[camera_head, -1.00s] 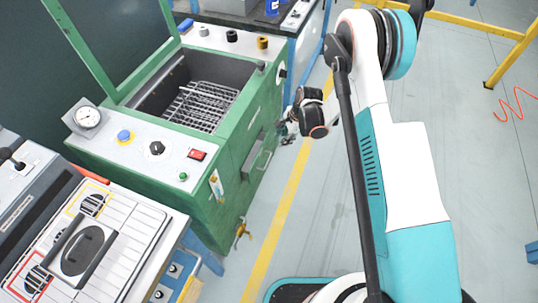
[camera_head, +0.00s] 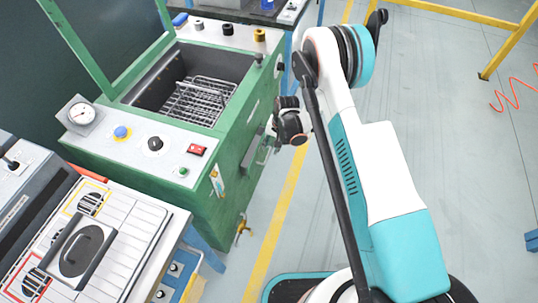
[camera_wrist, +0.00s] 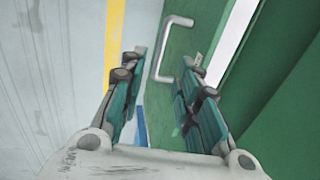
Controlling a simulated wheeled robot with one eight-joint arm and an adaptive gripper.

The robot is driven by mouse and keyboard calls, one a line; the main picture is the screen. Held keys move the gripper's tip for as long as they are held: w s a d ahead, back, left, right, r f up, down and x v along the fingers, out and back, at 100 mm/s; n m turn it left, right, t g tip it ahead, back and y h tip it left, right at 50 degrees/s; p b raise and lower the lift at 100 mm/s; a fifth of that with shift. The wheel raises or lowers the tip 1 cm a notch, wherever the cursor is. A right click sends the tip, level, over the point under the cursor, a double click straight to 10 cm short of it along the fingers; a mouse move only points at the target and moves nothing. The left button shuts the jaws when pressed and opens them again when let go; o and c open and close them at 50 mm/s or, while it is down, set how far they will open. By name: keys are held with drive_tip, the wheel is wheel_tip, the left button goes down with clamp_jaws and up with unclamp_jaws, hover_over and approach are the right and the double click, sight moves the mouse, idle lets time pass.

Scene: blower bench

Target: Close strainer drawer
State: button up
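The strainer drawer front (camera_wrist: 182,82) is a green panel with a silver bar handle (camera_wrist: 168,50) in the wrist view. A pale strip shows between this panel and the green machine wall to its right; I cannot tell how far the drawer stands out. In the head view the handle (camera_head: 264,156) is on the right side of the green machine (camera_head: 205,205). My gripper (camera_wrist: 163,62) is open and empty, with its fingers on either side of the handle in the picture. I cannot tell whether they touch it. In the head view my gripper (camera_head: 271,134) is by the machine's side, partly hidden by my wrist.
The machine has an open tank with a wire basket (camera_head: 198,101), and a front panel with a gauge (camera_head: 82,113) and knobs. A brass tap (camera_head: 242,228) sticks out low on its side. Clear floor with a yellow line (camera_head: 282,205) lies to the right.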

sight(268, 155)
drive_tip(key=f, duration=0.2)
drive_tip(key=a+f+b, duration=0.1)
drive_tip(key=f, duration=0.1)
drive_tip(key=f+b, duration=0.1)
drive_tip(key=f, duration=0.1)
drive_tip(key=shift+w+a+f, duration=0.15)
drive_tip(key=shift+w+f, duration=0.1)
drive_tip(key=shift+f, duration=0.1)
clamp_jaws()
